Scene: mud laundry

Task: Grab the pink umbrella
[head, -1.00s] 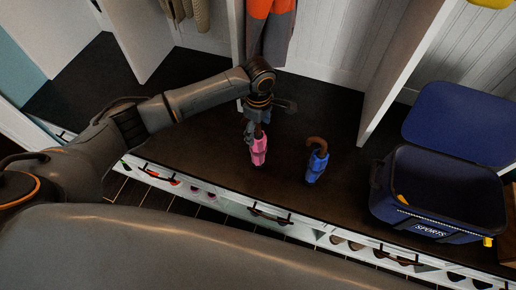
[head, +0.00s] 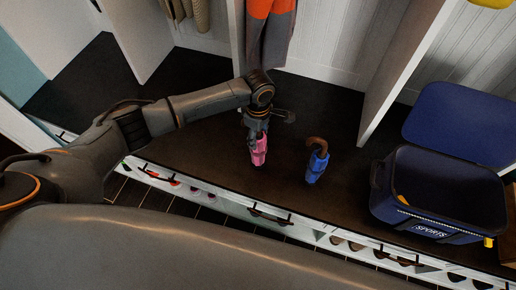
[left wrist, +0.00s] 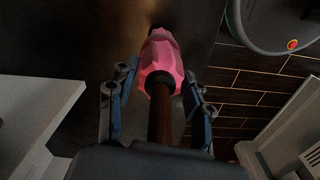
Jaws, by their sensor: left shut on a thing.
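The pink umbrella (head: 259,150) stands on the dark bench top in the head view, with its handle up inside my left gripper (head: 255,130). In the left wrist view the pink umbrella (left wrist: 161,60) has its brown shaft running between the two fingers of my left gripper (left wrist: 158,105). The left gripper is shut on the umbrella; the exact contact is hard to make out in the dark. The hook of the handle is hidden by the gripper. My right gripper is not in view.
A blue umbrella (head: 317,166) with a brown hooked handle stands to the right on the bench (head: 285,190). A blue open box marked SPORTS (head: 436,229) is further right. White dividers (head: 405,65) rise behind, and an orange and grey garment (head: 270,30) hangs at the back.

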